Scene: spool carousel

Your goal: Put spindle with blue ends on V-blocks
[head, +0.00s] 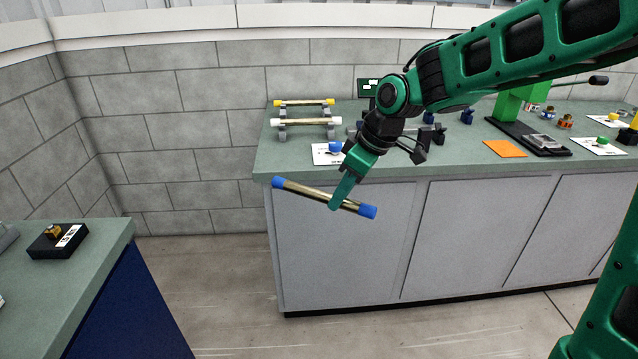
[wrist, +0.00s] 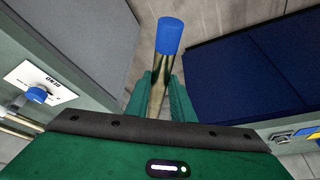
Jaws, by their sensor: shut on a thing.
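The spindle with blue ends (head: 304,191) is a brass-coloured rod with a blue cap at each end. My gripper (head: 336,201) is shut on it, nearer its right end in the head view. It hangs in the air in front of the counter's cabinet doors, tilted with its right end lower. In the wrist view the spindle (wrist: 158,85) runs between my fingers (wrist: 160,98), with one blue end beyond them. The grey V-blocks (head: 282,129) stand on the counter's left part. They bear a spindle with yellow ends (head: 304,102) and one with white ends (head: 305,122).
A white card with a blue knob (head: 326,153) lies on the counter (head: 450,160) near its front edge. An orange sheet (head: 505,149) and a green-posted device (head: 512,103) are further right. A second bench (head: 100,240) stands at left with a black box (head: 57,241). Open floor lies between.

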